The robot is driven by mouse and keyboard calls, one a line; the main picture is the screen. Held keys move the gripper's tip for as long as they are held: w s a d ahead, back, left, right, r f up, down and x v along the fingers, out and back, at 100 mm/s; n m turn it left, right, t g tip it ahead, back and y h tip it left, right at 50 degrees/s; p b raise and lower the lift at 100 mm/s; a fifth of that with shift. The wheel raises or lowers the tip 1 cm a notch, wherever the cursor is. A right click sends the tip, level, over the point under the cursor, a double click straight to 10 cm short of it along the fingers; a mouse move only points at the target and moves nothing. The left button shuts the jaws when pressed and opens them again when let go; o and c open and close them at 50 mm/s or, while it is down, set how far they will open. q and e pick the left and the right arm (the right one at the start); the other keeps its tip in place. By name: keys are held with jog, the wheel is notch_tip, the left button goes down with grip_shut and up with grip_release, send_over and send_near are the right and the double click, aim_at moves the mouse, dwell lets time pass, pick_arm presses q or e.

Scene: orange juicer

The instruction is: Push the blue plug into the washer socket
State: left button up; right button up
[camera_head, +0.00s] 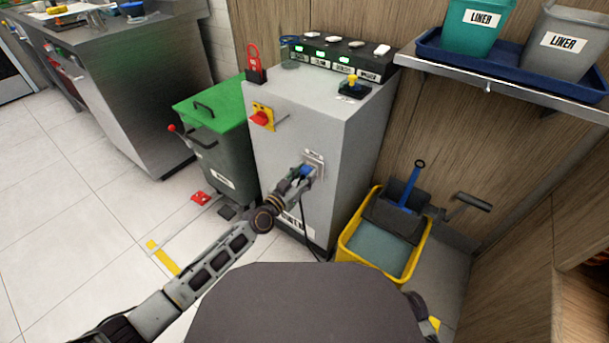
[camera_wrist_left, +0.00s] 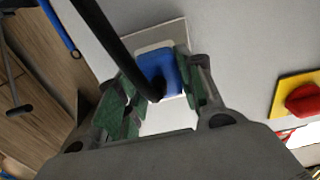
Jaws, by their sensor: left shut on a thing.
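The blue plug (camera_wrist_left: 157,72) is between the fingers of my left gripper (camera_wrist_left: 158,95), which is shut on it. A black cable runs from the plug toward the upper left of the left wrist view. The plug is up against the pale socket plate (camera_wrist_left: 181,33) on the grey cabinet; how deep it sits cannot be told. In the head view, the left gripper (camera_head: 298,181) reaches the socket plate (camera_head: 315,160) on the cabinet front, and a bit of the blue plug (camera_head: 307,171) shows there.
The grey cabinet (camera_head: 285,130) carries a red and yellow switch (camera_head: 262,117) left of the socket. A green-lidded bin (camera_head: 212,105) stands to the left. A yellow mop bucket (camera_head: 345,247) stands on the right. Liner buckets sit on a shelf (camera_head: 500,83) above right.

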dwell(0.3)
dwell(0.4)
dwell(1.0)
dwell(0.3)
pick_arm(q)
jog(key=shift+w+d, duration=0.35)
jog(key=shift+w, duration=0.1)
dwell(0.5)
jog(key=o, duration=1)
jog(key=shift+v, duration=6)
